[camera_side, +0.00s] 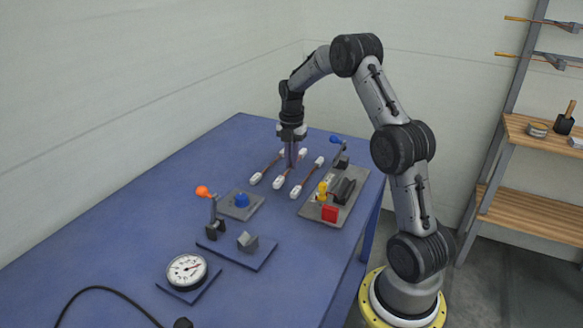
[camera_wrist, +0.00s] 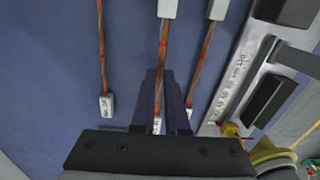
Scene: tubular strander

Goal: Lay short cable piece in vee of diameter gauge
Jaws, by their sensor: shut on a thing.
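Three short copper-coloured cable pieces with white end blocks lie side by side on the blue table. My gripper (camera_side: 291,165) points down and is shut on the middle cable piece (camera_wrist: 163,50), between its white ends and at table level. I cannot tell if the piece is clear of the table. In the wrist view, the fingers (camera_wrist: 163,88) flank this cable and hide part of it. A grey vee block (camera_side: 247,242) stands on a blue plate with an orange-knobbed lever (camera_side: 204,193). A round dial (camera_side: 187,269) sits in front; the vee looks empty.
The left cable piece (camera_side: 267,168) and right cable piece (camera_side: 308,177) lie close beside the gripper. A grey fixture (camera_side: 318,211) with a red block, yellow part and blue-knobbed lever stands at right. A grey plate (camera_side: 239,213) with a blue dome lies between cables and vee.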

